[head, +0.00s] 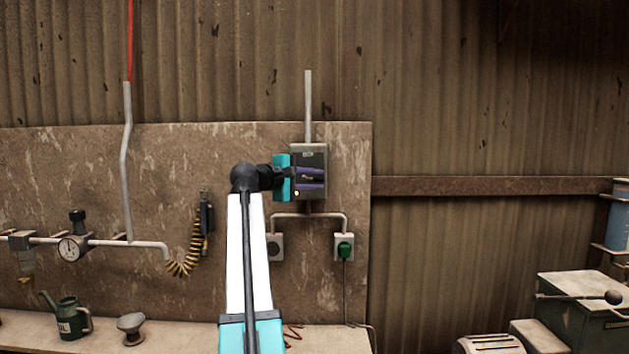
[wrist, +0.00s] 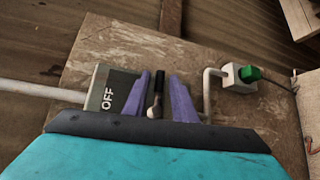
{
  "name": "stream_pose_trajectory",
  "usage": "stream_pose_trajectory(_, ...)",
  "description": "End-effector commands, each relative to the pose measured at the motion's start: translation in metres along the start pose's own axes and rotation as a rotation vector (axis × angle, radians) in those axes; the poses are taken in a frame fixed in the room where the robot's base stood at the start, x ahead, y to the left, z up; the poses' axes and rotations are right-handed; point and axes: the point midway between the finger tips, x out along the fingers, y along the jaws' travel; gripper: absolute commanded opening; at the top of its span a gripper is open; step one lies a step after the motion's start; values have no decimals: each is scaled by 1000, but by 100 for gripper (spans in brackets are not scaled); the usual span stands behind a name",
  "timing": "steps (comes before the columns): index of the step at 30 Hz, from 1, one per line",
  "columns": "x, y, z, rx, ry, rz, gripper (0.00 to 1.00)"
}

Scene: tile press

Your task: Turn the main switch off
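The main switch is a grey box (head: 309,152) on the wall board in the head view. In the wrist view its face (wrist: 104,101) shows the word OFF at the left. A dark lever with a pale, rounded end (wrist: 155,111) stands out from it. My gripper (head: 313,179) is at the box, its two purple fingers one above the other. In the wrist view the fingers of my gripper (wrist: 160,92) stand either side of the lever, with gaps visible. Whether either finger touches it is unclear. My gripper hides part of the box.
Below the box are a socket (head: 274,247) and a green plug (head: 345,247) with a hanging cable. A coiled yellow-black hose (head: 184,262) hangs at the left. A pressure gauge (head: 70,248) sits on the pipe. A bench (head: 165,335) runs below, with a green can (head: 70,318).

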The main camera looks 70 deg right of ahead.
Motion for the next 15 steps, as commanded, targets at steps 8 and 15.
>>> stream_pose_trajectory(8, 0, 0, 0, 0, 0, 0, 0)
stream_pose_trajectory(15, -1, 0, 0, -18, -6, 17, 0)
